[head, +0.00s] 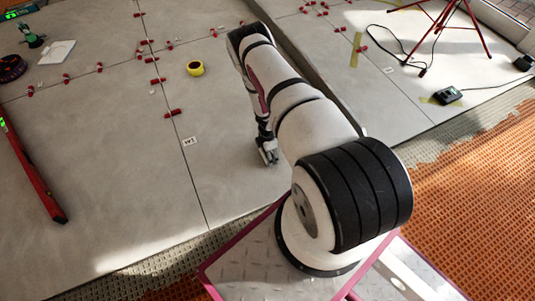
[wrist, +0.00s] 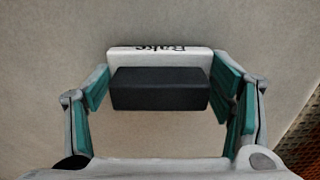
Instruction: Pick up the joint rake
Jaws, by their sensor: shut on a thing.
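The joint rake (wrist: 160,88) is a black block with a white part behind it, on which the upside-down word "Rake" shows in the wrist view. My gripper (wrist: 165,92) has its teal-padded fingers on either side of the rake and is shut on it. In the head view my gripper (head: 268,155) points down close to the grey tiles, right of a small white label. The rake cannot be made out in the head view. I cannot tell whether it touches the tile.
A red level (head: 32,170) lies at the left. A yellow tape roll (head: 195,69) and several red clips (head: 172,113) sit on the tiles. A red tripod (head: 446,25) and a black box (head: 447,95) with a cable stand right. Orange matting (head: 480,190) borders the tiles.

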